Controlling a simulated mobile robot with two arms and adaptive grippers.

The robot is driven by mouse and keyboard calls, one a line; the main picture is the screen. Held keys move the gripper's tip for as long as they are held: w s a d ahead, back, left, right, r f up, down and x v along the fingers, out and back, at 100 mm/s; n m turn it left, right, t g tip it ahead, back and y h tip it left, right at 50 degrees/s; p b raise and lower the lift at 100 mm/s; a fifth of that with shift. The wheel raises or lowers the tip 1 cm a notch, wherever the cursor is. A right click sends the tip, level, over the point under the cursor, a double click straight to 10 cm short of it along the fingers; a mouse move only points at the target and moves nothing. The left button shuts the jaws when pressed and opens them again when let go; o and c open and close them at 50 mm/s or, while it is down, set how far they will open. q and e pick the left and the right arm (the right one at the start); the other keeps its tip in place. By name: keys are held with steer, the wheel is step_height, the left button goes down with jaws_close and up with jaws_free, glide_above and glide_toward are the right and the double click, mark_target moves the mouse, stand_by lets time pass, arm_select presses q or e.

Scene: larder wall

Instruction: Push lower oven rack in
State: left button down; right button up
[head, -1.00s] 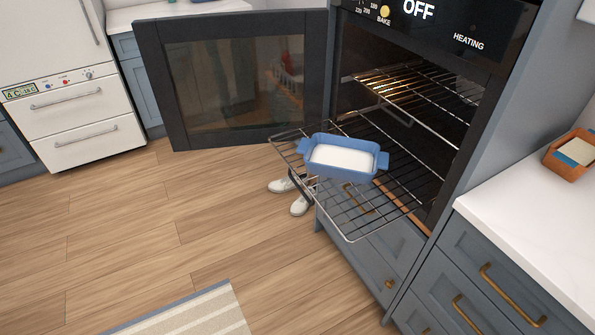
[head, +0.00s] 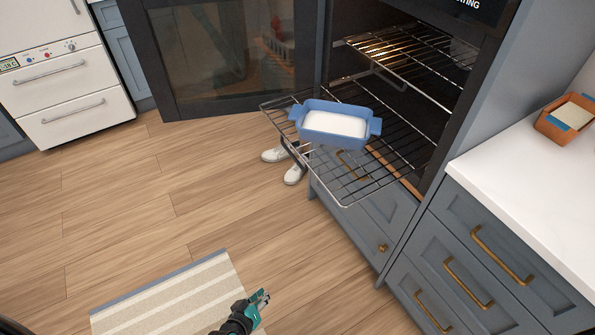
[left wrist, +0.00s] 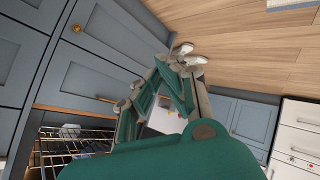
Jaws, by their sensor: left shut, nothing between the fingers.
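The lower oven rack (head: 345,188) is a wire shelf that sticks far out of the open oven (head: 408,95). A blue baking dish (head: 334,140) with white contents sits on it. An oven rack also shows at the lower left of the left wrist view (left wrist: 72,150). My left gripper (head: 264,296) is low at the bottom of the head view, in front of the rack and well apart from it. Its teal fingers (left wrist: 172,62) are closed together and hold nothing in the left wrist view. My right gripper is not in view.
The dark oven door (head: 226,60) stands open to the left. An upper rack (head: 418,55) is inside the oven. White shoes (head: 283,165) show beneath the lower rack. A worktop (head: 530,175) with an orange dish (head: 566,120) is at the right.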

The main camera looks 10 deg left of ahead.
arm_select(q)
steer(key=w+d+r+n+t, duration=0.1)
steer(key=w+r+n+t, duration=0.15)
steer(key=w+r, duration=0.4)
steer(key=w+d+r+n+t, duration=0.1)
steer(key=w+r+n+t, duration=0.15)
steer(key=r, duration=0.75)
steer(key=n+t+y, duration=0.1)
steer(key=n+t, duration=0.2)
steer(key=n, duration=0.4)
glide_toward(303, 161)
steer(key=s+a, duration=0.3)
steer(key=s, duration=0.5)
steer(key=shift+w+d+r, duration=0.1)
steer(key=shift+w+d, duration=0.5)
steer(key=shift+w, duration=1.55)
steer(key=shift+w+d+r, duration=0.1)
steer(key=shift+w+d, duration=0.45)
steer(key=shift+w, duration=1.6)
steer(key=shift+w+d, duration=0.6)
steer(key=shift+w, duration=1.55)
